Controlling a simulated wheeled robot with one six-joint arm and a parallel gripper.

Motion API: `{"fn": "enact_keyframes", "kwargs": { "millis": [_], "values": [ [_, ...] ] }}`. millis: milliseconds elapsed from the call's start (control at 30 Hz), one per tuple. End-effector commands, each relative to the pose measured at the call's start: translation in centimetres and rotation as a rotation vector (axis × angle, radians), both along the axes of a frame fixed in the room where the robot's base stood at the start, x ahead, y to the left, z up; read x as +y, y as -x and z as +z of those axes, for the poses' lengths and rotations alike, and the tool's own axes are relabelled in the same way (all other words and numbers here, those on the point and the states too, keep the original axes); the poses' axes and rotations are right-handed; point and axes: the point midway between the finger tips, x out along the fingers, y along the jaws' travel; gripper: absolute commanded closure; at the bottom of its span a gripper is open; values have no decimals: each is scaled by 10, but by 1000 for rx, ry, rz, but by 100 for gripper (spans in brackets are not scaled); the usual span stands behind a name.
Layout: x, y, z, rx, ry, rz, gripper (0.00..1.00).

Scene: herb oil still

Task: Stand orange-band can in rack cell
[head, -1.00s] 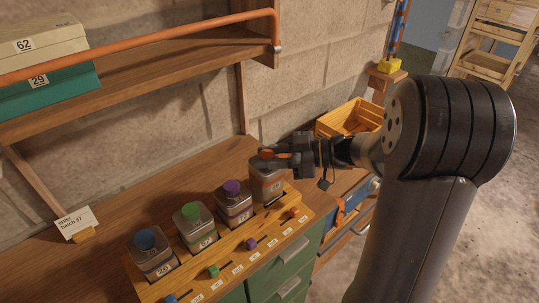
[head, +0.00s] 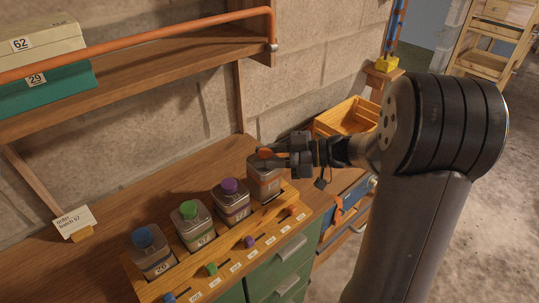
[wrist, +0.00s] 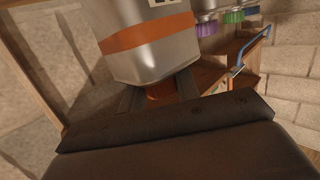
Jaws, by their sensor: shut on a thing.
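The orange-band can (head: 264,184) is at the right end of the wooden rack (head: 180,283), at its last cell. It looks about upright; I cannot tell whether its base is down in the cell or just above it. My gripper (head: 268,155) comes in from the right and is shut on the can's orange cap. In the wrist view the can (wrist: 145,50) appears cap-down, with its orange band facing me and its cap (wrist: 160,92) between the fingers. Its lower end is cut off there.
Blue-cap (head: 152,256), green-cap (head: 194,230) and purple-cap (head: 231,204) cans stand in the other cells. Small coloured knobs line the rack's front. A shelf with an orange rail (head: 150,42) overhangs behind. A yellow crate (head: 350,113) lies right.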

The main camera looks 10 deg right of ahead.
Motion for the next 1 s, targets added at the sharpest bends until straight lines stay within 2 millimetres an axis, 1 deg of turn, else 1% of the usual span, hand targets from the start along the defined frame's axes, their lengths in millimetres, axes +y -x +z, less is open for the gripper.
{"fn": "enact_keyframes", "kwargs": {
  "millis": [33, 467, 500, 700, 767, 833, 867, 1000],
  "values": [
    [1, 4, -29, 53, 38, 0, 100],
    [2, 4, -32, 54, 38, 1, 100],
    [2, 4, -32, 54, 38, 1, 66],
    [1, 4, -33, 55, 40, 1, 50],
    [-2, 5, -32, 53, 38, -1, 50],
    [-8, 5, -29, 51, 35, -4, 49],
    [-12, 6, -28, 50, 34, -5, 44],
    [-36, 11, -19, 40, 25, -11, 44]
  ]
}}
